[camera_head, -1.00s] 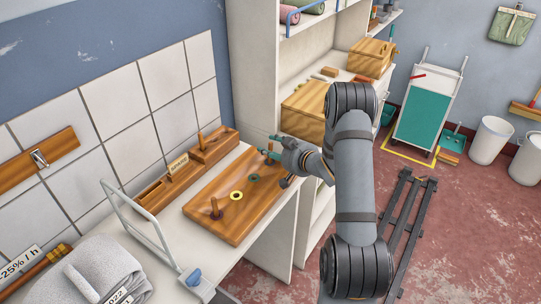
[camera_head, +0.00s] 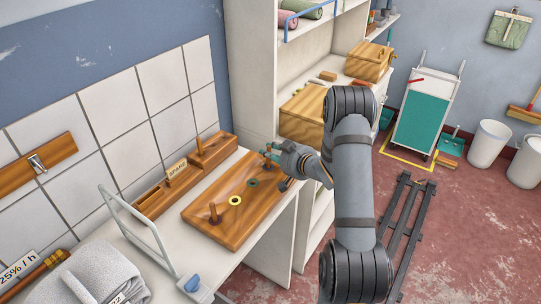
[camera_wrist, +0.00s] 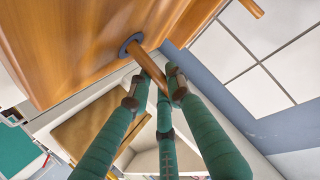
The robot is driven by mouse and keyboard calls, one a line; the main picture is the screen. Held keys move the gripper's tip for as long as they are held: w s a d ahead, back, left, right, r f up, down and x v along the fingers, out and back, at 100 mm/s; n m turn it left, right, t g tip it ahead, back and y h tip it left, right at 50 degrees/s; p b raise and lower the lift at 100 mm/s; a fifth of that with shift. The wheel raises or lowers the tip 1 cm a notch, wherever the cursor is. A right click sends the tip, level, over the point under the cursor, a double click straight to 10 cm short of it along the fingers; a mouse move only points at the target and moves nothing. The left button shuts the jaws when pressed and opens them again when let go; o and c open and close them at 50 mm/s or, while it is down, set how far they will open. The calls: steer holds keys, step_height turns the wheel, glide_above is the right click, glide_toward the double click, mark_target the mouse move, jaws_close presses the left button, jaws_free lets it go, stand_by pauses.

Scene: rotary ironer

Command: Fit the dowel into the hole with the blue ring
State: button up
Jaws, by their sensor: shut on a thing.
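The wooden board (camera_head: 205,219) lies on the white counter, with a yellow ring (camera_head: 235,201) and a dark green ring (camera_head: 252,183) in a row. My gripper (camera_head: 270,153) is over the board's far end. In the wrist view my green-fingered gripper (camera_wrist: 157,86) is shut on a brown dowel (camera_wrist: 149,61). The dowel's far end meets a dark blue-grey ring (camera_wrist: 124,49) on the board. It appears to be at or in that hole; how deep, I cannot tell. This ring is hidden in the head view.
Another dowel (camera_head: 213,212) stands at the board's near end. A wooden trough (camera_head: 152,203) with a SPARE label (camera_head: 177,168) and an upright peg (camera_head: 199,146) lies behind the board. A metal rail (camera_head: 135,228) and grey towels (camera_head: 92,275) are at the near left.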

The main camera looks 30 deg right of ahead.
steer(key=shift+r, duration=0.4)
step_height(320, 180, up, 2)
steer(key=shift+r+b, duration=0.2)
steer(key=shift+b, duration=0.1)
steer(key=s+d+r, duration=0.5)
steer(key=d+r, duration=0.2)
steer(key=d, duration=0.2)
steer(key=w+a+n+y, duration=0.1)
steer(key=a, duration=0.2)
steer(key=w+a+n+y, duration=0.1)
steer(key=a+n, duration=0.1)
steer(key=a, duration=0.1)
steer(key=w+a+f+n+y, duration=0.1)
steer(key=w+a+n+y, duration=0.1)
steer(key=a, duration=0.1)
steer(key=shift+w+a, duration=0.1)
steer(key=shift+a, duration=0.25)
steer(key=shift+f+b, duration=2.3)
steer(key=shift+f, duration=0.6)
steer(key=shift+f+b, duration=1.35)
steer(key=shift+f, duration=0.55)
